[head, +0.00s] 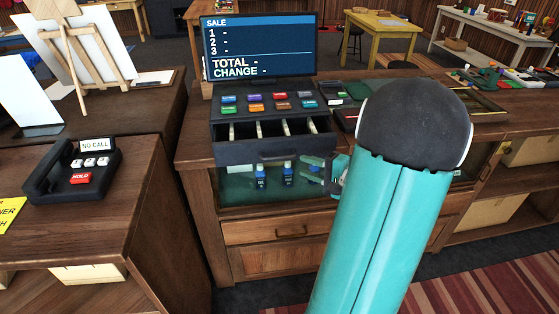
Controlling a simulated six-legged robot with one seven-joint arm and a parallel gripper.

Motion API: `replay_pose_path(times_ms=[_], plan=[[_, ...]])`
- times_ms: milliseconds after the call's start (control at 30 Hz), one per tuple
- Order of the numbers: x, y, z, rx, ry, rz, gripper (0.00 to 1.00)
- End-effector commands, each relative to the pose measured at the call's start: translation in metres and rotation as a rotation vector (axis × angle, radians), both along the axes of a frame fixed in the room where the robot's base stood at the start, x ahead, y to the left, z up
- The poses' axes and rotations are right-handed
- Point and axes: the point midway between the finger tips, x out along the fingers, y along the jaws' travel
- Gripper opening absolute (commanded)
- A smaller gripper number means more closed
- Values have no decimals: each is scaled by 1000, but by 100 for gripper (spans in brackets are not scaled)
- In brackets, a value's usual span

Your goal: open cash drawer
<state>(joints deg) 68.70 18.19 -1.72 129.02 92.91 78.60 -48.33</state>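The cash register (262,107) stands on the wooden counter, with colored buttons on its sloped top and a screen (258,47) behind them reading SALE, TOTAL and CHANGE. Its dark cash drawer (275,151) is pulled out toward me, and its compartments with light dividers show. My gripper (318,172) is just below the right part of the drawer front, in front of the counter's glass. It is small in view and partly hidden by my teal arm. Its jaws look apart, with nothing visible between them. I cannot tell whether it touches the drawer.
A phone (74,170) with a red HOLD button sits on the left counter (120,200). A card reader (338,93) is right of the register. Blue bottles (288,174) stand behind the glass. A striped rug (495,285) covers the floor at lower right.

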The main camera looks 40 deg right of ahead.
Motion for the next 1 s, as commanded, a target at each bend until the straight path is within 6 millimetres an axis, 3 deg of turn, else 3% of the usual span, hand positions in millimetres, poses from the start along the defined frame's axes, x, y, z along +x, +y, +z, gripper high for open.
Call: replay_pose_path(times_ms=[400, 567, 833, 1000], plan=[[75, 20, -12, 0, 1, 6, 31], [87, 24, -13, -1, 1, 4, 31], [88, 24, -13, -1, 1, 4, 31], [88, 24, -13, -1, 1, 4, 0]])
